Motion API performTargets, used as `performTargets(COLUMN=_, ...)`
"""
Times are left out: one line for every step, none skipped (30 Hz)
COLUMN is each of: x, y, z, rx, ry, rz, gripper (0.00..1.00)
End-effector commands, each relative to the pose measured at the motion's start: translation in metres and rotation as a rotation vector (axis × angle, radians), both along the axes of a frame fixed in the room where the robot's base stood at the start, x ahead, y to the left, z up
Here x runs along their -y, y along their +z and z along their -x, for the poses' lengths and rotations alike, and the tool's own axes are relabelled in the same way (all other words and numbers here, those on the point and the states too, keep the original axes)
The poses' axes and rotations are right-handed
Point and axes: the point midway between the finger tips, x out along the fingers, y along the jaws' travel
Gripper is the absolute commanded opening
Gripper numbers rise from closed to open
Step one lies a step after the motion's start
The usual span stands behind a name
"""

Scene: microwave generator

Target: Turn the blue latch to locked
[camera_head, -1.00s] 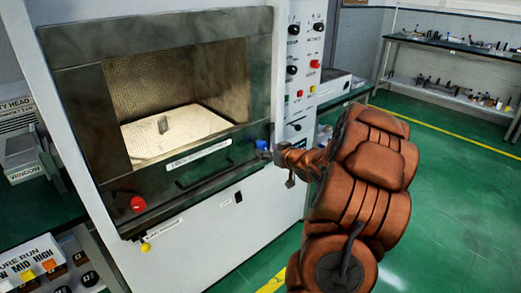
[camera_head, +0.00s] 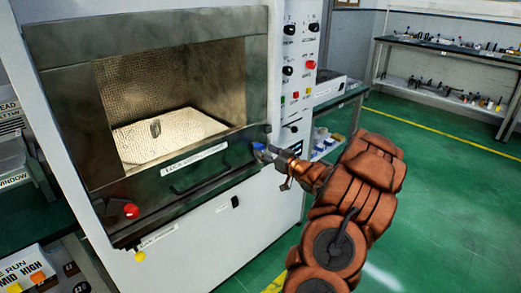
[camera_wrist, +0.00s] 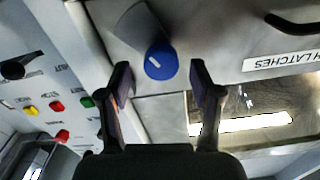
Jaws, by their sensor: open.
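The blue latch (camera_wrist: 160,60) is a round blue knob with a white line on it, set against a grey plate on the metal door front. In the wrist view it sits between and just beyond the tips of my gripper (camera_wrist: 157,78), whose two dark fingers are spread apart with nothing held. In the head view the blue latch (camera_head: 258,148) is at the lower right corner of the microwave door (camera_head: 60,110). My gripper (camera_head: 268,156) is right beside it, coming from the right; whether it touches the latch I cannot tell.
A red knob (camera_head: 131,211) is at the door's lower left, and a yellow knob (camera_head: 139,256) is below it. A dark handle (camera_head: 200,180) runs along the door's lower edge. A control panel (camera_head: 300,65) with knobs and buttons is right of the door. Green floor (camera_head: 430,200) is clear at right.

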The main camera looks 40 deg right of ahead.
Motion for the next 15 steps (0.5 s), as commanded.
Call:
performTargets(x=-0.001, y=0.001, z=-0.007, rx=0.001, ry=0.002, rz=0.000, gripper=0.64)
performTargets(x=-0.001, y=0.001, z=-0.010, rx=0.001, ry=0.003, rz=-0.001, gripper=0.64)
performTargets(x=-0.001, y=0.001, z=-0.013, rx=0.002, ry=0.002, rz=-0.001, gripper=0.64)
performTargets(x=-0.001, y=0.001, z=-0.015, rx=0.002, ry=0.002, rz=-0.002, gripper=0.64)
performTargets(x=-0.001, y=0.001, z=-0.017, rx=0.002, ry=0.003, rz=-0.002, gripper=0.64)
performTargets(x=-0.002, y=0.001, z=-0.019, rx=0.002, ry=0.003, rz=-0.002, gripper=0.64)
performTargets(x=-0.002, y=0.001, z=-0.021, rx=0.002, ry=0.003, rz=-0.002, gripper=0.64)
performTargets(x=-0.002, y=0.001, z=-0.022, rx=0.002, ry=0.003, rz=-0.002, gripper=0.64)
performTargets(x=-0.001, y=0.001, z=-0.023, rx=0.002, ry=0.003, rz=-0.002, gripper=0.64)
performTargets(x=-0.002, y=0.001, z=-0.024, rx=0.002, ry=0.003, rz=-0.002, gripper=0.64)
performTargets(x=-0.001, y=0.001, z=-0.024, rx=0.002, ry=0.003, rz=-0.002, gripper=0.64)
performTargets(x=-0.002, y=0.001, z=-0.025, rx=0.002, ry=0.003, rz=-0.002, gripper=0.64)
performTargets(x=-0.001, y=0.001, z=-0.025, rx=0.002, ry=0.003, rz=-0.002, gripper=0.64)
performTargets(x=-0.002, y=0.001, z=-0.025, rx=0.002, ry=0.003, rz=-0.002, gripper=0.64)
performTargets(x=-0.002, y=0.001, z=-0.025, rx=0.002, ry=0.003, rz=-0.002, gripper=0.64)
